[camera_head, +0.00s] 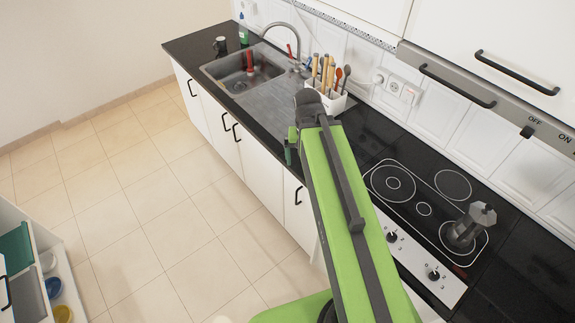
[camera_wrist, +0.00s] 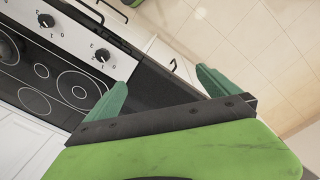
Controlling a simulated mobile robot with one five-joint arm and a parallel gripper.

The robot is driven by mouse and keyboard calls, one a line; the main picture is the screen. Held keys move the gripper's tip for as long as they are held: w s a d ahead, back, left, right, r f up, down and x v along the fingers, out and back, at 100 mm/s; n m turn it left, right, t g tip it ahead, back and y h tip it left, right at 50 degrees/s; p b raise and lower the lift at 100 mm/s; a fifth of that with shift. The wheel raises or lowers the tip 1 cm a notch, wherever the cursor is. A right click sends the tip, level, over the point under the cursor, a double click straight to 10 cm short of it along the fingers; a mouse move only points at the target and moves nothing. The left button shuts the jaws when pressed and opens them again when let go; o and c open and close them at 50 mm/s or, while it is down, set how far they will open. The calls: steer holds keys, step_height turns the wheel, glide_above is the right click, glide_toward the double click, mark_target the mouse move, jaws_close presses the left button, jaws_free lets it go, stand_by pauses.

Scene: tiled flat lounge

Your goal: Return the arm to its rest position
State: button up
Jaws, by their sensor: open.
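My green arm reaches forward from the bottom of the head view toward the counter edge. My gripper (camera_wrist: 160,95) shows in the wrist view with its two green fingers wide apart and nothing between them. In the head view only a small part of the gripper shows, dark and green beside the front of the counter; the arm hides the rest. In the wrist view, the stove front with its knobs and the black counter edge lie beyond the fingers.
The black counter (camera_head: 375,128) holds a sink (camera_head: 233,72), a white utensil holder (camera_head: 333,103), and a stovetop (camera_head: 424,209) with a moka pot (camera_head: 470,228). A mug (camera_head: 220,44) stands at the far end. Open tiled floor (camera_head: 140,200) lies left of the white cabinets; a shelf with dishes (camera_head: 55,288) is at lower left.

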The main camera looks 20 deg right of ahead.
steer(key=a+n, duration=0.4)
steer(key=a, duration=0.6)
steer(key=shift+y, duration=0.3)
